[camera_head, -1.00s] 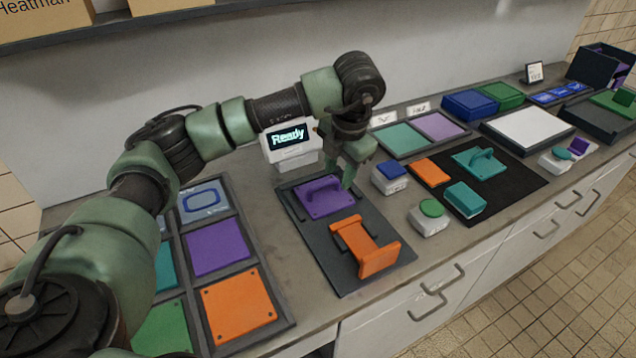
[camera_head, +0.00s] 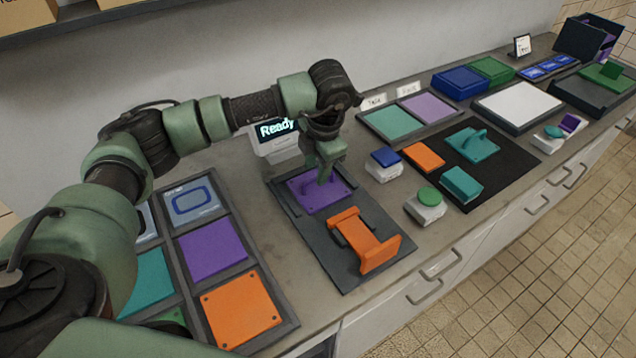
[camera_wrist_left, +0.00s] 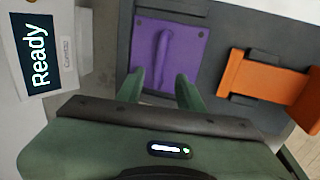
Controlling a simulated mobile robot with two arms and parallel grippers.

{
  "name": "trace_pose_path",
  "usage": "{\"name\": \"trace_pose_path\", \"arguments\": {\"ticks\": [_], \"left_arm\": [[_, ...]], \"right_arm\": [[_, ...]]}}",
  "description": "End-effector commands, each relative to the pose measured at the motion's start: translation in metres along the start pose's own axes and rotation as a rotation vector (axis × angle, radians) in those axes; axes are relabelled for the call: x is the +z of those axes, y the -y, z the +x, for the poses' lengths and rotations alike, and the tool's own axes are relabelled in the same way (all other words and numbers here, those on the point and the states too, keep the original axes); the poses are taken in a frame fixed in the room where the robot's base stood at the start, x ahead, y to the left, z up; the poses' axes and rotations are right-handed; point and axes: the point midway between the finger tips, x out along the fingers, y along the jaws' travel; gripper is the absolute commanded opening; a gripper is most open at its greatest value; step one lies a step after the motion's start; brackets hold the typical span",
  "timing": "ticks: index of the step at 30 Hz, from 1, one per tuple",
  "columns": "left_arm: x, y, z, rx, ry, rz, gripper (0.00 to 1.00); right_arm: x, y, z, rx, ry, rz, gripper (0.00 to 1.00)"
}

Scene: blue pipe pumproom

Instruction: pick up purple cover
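The purple cover (camera_head: 318,191), a flat plate with a raised handle, lies on the dark tray (camera_head: 345,280) in front of the Ready display. In the left wrist view the purple cover (camera_wrist_left: 178,52) lies just ahead of my fingertips, its handle between the lines of the two fingers. My left gripper (camera_head: 324,174) points down over the cover, close to the handle. In the left wrist view my left gripper (camera_wrist_left: 158,92) is open with nothing between its fingers. Whether the fingertips touch the cover cannot be told. My right gripper is not in view.
An orange bracket-like part (camera_head: 364,240) sits beside the cover on the same tray. The Ready display (camera_head: 276,132) stands just behind. A purple panel (camera_head: 211,249) lies in the rack at left. Small boxes with a blue lid (camera_head: 385,158) and a green lid (camera_head: 429,197) stand to the right.

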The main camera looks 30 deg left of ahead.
Motion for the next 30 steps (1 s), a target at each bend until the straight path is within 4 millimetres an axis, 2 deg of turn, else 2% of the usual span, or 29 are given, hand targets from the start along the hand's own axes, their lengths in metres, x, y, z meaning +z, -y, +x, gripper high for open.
{"name": "trace_pose_path", "arguments": {"ticks": [1, 6, 15, 19, 30], "left_arm": [[0.0, 0.0, 0.006, -0.003, -0.005, 0.0, 0.37], [0.001, 0.0, 0.029, -0.002, -0.003, 0.0, 0.37], [0.002, 0.0, 0.035, 0.0, 0.0, 0.0, 0.37], [0.002, 0.0, 0.035, 0.0, 0.0, 0.0, 0.01], [0.002, 0.0, 0.034, 0.0, 0.001, 0.0, 0.0]], "right_arm": [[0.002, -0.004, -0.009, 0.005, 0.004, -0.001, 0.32], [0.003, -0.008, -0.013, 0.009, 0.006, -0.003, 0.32], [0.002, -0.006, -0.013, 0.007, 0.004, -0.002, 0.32], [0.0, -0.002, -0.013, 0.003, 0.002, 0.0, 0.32], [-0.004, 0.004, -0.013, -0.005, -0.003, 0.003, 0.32]]}}
